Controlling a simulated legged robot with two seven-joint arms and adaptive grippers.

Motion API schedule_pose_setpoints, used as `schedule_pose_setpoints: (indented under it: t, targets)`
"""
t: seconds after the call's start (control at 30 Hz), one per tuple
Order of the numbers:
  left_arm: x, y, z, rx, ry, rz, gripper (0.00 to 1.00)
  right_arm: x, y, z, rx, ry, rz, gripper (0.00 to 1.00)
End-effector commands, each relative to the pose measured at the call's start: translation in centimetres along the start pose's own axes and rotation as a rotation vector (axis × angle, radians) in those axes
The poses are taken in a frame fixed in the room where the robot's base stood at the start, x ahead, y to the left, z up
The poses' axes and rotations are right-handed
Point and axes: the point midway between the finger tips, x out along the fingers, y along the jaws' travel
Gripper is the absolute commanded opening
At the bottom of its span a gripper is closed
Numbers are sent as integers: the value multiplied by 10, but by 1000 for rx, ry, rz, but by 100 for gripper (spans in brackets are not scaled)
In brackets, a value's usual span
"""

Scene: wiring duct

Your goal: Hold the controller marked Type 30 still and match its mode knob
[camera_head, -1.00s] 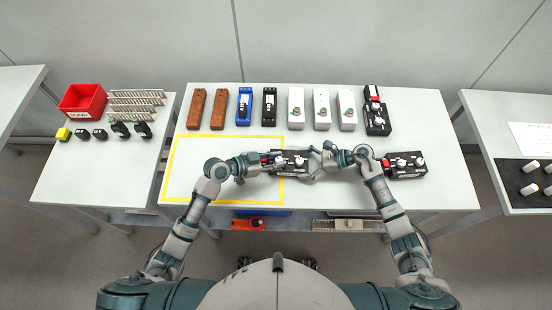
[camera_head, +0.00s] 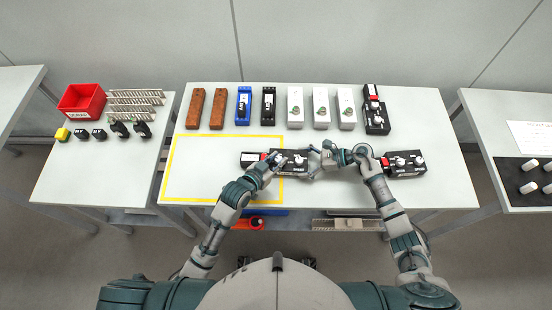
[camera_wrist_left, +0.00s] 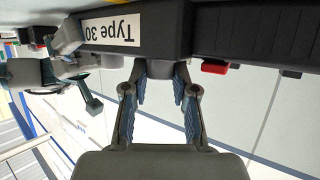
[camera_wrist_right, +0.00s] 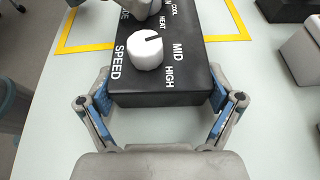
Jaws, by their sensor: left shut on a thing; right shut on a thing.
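The black Type 30 controller (camera_head: 293,170) lies flat across the right edge of the yellow outline. Its label (camera_wrist_left: 110,29) shows upside down in the left wrist view. My right gripper (camera_wrist_right: 162,96) is shut across the controller's near end, one finger on each side. A white speed knob (camera_wrist_right: 146,52) there has its dark mark towards MID. My left gripper (camera_head: 277,160) is over the controller, its fingers (camera_wrist_left: 160,95) around a shaded grey knob (camera_wrist_left: 160,69), which appears to be the mode knob.
Another black controller (camera_head: 404,164) lies just right of my right gripper, and one (camera_head: 376,115) stands behind. A back row holds brown, blue, black and white units (camera_head: 295,108). The yellow outline's left part (camera_head: 205,175) is clear.

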Motion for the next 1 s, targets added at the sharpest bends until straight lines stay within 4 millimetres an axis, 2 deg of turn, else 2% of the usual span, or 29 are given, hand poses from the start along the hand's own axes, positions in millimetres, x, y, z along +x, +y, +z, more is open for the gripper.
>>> schedule_pose_setpoints:
  t: [0.2,0.5,1.0]
  targets:
    - [1,4,0,-73,0,-153,0,2,2,1,-1,-2,6,46]
    - [2,5,0,-126,0,-292,0,2,2,1,-1,-3,7,46]
    - [1,4,0,-142,-1,-339,0,3,2,1,-1,-3,7,46]
